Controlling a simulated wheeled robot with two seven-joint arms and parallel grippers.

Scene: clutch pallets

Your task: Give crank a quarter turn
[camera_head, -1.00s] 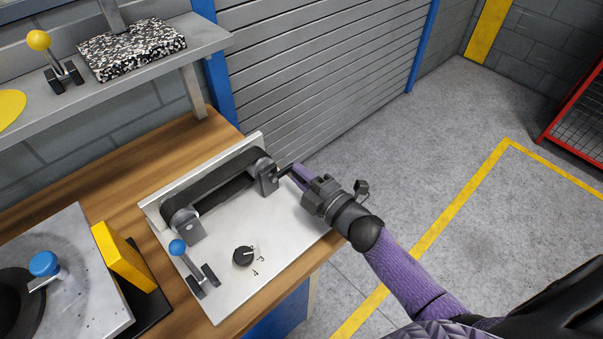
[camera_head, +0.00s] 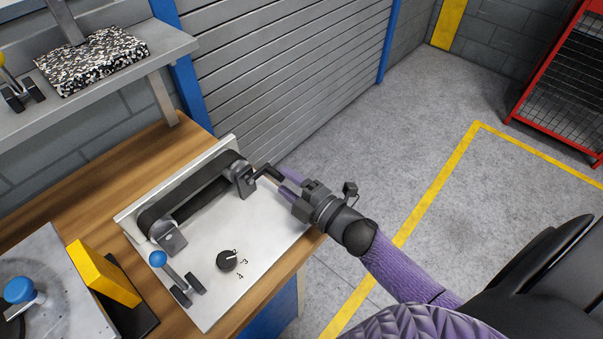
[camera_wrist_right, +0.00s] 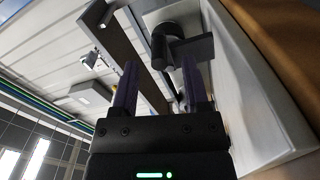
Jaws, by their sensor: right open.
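The black crank (camera_head: 266,171) sticks out from the right end of a belt unit (camera_head: 190,190) on a pale metal plate (camera_head: 262,236). My right gripper (camera_head: 285,184) is open at the plate's right edge, with its purple fingers pointing at the crank and close to it. In the right wrist view the fingers (camera_wrist_right: 160,78) are apart, with a dark bar of the crank (camera_wrist_right: 150,55) beyond and between them. I cannot tell whether a finger touches it. My left gripper is not in view.
A blue-knobbed lever (camera_head: 160,260) and a black numbered dial (camera_head: 227,261) sit on the plate. A yellow block (camera_head: 106,273) stands to the left on the wooden bench (camera_head: 95,195). A shelf (camera_head: 120,90) hangs above.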

